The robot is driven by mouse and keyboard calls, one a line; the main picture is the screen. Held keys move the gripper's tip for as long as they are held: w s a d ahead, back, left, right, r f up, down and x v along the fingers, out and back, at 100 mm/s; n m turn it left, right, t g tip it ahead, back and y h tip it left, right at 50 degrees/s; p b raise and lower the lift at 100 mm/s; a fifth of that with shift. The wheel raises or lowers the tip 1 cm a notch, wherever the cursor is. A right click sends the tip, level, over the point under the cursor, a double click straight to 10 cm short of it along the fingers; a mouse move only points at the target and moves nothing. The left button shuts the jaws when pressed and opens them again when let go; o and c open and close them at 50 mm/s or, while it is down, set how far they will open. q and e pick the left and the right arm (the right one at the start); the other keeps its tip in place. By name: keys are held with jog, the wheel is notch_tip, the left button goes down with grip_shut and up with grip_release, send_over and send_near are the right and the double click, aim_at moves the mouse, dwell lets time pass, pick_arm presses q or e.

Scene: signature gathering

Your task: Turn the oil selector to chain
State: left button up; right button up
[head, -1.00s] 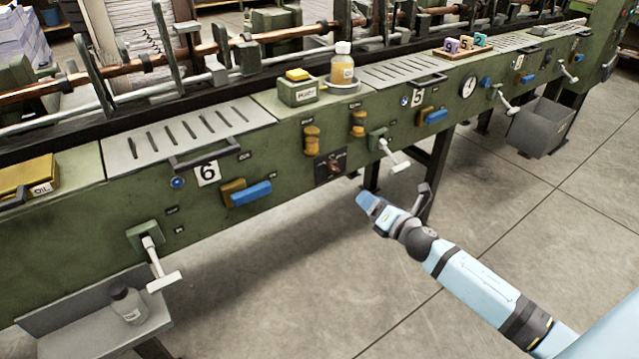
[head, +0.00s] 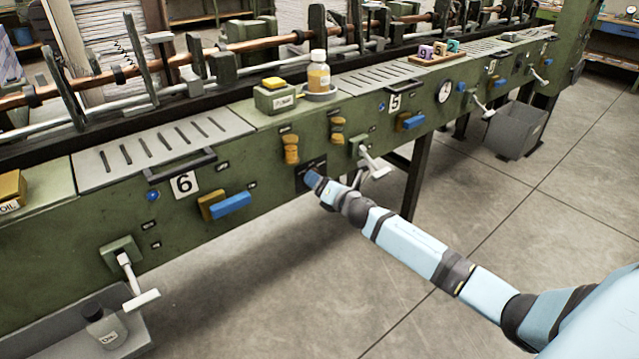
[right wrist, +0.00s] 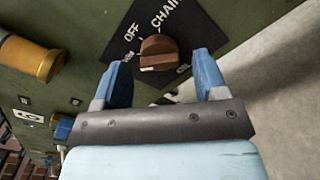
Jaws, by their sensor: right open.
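The oil selector is a brown knob (right wrist: 160,50) on a dark plate (right wrist: 205,25) in the right wrist view. White lettering on the plate reads OFF and CHAIN above the knob, with smaller partly hidden words at left and right. The knob has a pale mark at its lower edge; which word it points to is unclear. My right gripper (right wrist: 162,62) is open, its two blue fingers on either side of the knob, without visible grip. In the head view my right gripper (head: 313,181) covers much of the selector plate (head: 302,170). My left gripper is out of view.
Orange-brown knobs (head: 290,149) sit above left of the selector on the green machine front (head: 250,160). A grey crank handle (head: 372,162) is close to the right of my gripper. A blue handle (head: 230,205) is at left. Open floor lies below.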

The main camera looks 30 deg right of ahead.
jog(key=shift+w, duration=0.15)
jog(key=shift+c, duration=0.5)
jog(key=c, duration=0.8)
